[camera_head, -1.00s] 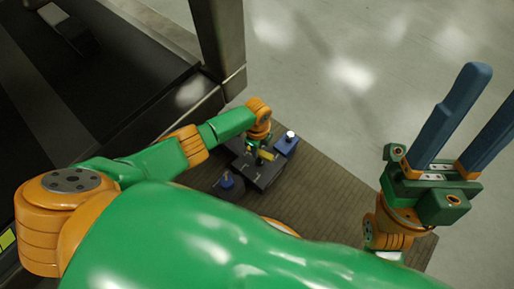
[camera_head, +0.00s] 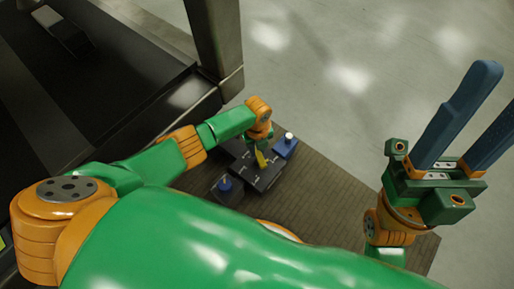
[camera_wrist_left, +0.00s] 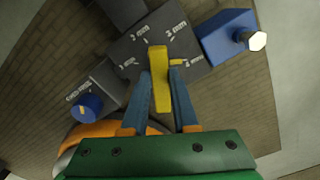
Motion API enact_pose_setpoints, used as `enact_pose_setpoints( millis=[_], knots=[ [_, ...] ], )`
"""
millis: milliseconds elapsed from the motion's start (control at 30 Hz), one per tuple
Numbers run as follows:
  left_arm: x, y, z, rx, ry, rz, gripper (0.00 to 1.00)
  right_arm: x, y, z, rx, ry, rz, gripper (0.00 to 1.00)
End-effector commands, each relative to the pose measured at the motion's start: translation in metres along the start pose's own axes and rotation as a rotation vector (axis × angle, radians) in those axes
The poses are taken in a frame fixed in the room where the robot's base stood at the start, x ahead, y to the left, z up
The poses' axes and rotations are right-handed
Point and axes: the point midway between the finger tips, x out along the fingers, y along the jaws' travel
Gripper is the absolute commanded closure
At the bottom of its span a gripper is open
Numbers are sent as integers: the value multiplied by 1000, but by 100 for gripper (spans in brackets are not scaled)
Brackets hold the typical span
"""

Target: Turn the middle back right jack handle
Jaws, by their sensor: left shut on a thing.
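The yellow handle (camera_wrist_left: 159,80) stands on a dark plate (camera_wrist_left: 190,65) with white "3 mm" marks and short lines around it. My left gripper (camera_wrist_left: 161,78) has its blue fingers on either side of the handle and is shut on it. In the head view, the handle (camera_head: 261,158) shows small below my left wrist, with the dark plate (camera_head: 268,178) beside it. The left fingertips are hard to make out there. My right gripper (camera_head: 492,88) is raised at the right, its blue fingers apart and empty.
A blue block with a white hexagonal knob (camera_wrist_left: 256,41) is right of the plate. A round blue knob (camera_wrist_left: 87,107) on a dark block is at left. A brown ribbed floor mat (camera_head: 330,195) surrounds them. A dark machine frame (camera_head: 215,40) stands behind at left.

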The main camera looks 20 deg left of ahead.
Motion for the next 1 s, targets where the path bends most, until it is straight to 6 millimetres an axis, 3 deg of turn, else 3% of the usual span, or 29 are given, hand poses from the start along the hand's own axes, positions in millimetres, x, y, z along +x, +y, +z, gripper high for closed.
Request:
enact_pose_setpoints(
  millis=[600,633,733,1000],
  knots=[
    [1,1,-2,39,7,4,100,0,0,0,-1,4,1,50],
    [1,1,-2,39,7,4,70,0,0,0,-1,4,1,50],
    [1,0,-2,39,6,3,43,0,0,0,-1,4,1,50],
    [0,0,-1,38,3,2,43,0,0,0,-2,6,0,50]
  ],
)
